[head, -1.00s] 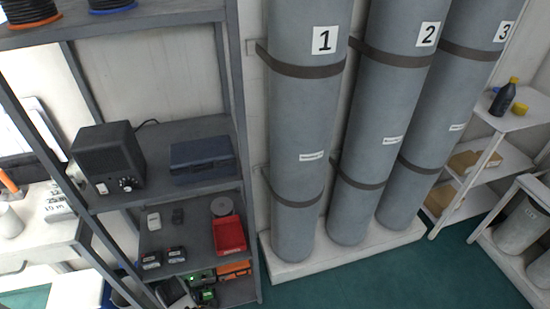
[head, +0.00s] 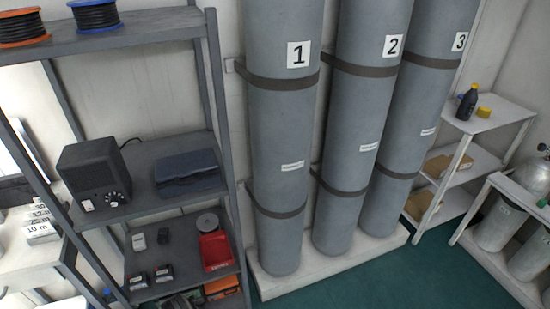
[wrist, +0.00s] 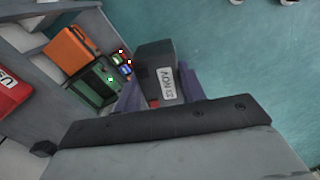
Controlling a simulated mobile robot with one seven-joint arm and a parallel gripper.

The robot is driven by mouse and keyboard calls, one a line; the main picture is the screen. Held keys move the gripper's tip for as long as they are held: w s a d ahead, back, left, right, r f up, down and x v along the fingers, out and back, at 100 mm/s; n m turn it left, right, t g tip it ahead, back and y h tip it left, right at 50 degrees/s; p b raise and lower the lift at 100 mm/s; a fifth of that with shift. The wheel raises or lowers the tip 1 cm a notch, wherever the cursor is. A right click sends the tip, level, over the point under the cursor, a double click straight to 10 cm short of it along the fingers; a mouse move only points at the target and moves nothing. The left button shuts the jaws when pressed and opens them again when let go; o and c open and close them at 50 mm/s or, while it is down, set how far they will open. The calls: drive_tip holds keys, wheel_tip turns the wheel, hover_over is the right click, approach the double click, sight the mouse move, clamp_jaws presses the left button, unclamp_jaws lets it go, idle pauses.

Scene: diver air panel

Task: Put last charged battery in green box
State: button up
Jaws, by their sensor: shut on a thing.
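My gripper (wrist: 158,98) is shut on a dark grey block-shaped battery (wrist: 154,60) with a white label, in the wrist view. The label's print is upside down. A dark green box (wrist: 92,86) lies to the left of the held battery, with a green light at its edge and small coloured parts beside it. The battery is apart from this box in the picture; its height over it cannot be told. My gripper is not visible in the head view.
An orange box (wrist: 73,48) lies beside the green box, and a red bin (wrist: 12,92) is at the left edge. The grey shelf rack (head: 228,190) holds a black speaker-like box (head: 92,172) and a dark blue case (head: 188,174). Green floor (wrist: 240,60) is open to the right.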

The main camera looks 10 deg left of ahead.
drive_tip(key=w+d+f+m+b, duration=0.1)
drive_tip(key=w+d+m+b, duration=0.1)
drive_tip(key=w+d+m, duration=0.4)
drive_tip(key=w+d+f+m+b, duration=0.2)
drive_tip(key=w+d+m, duration=0.3)
drive_tip(key=d, duration=0.8)
drive_tip(key=w+d+f+m+b, duration=0.2)
drive_tip(key=w+d+m, duration=0.4)
drive_tip(key=d+m, duration=0.3)
drive_tip(key=shift+w+d+f+m+b, duration=0.3)
drive_tip(key=shift+d+b, duration=0.15)
drive_tip(key=shift+b, duration=0.35)
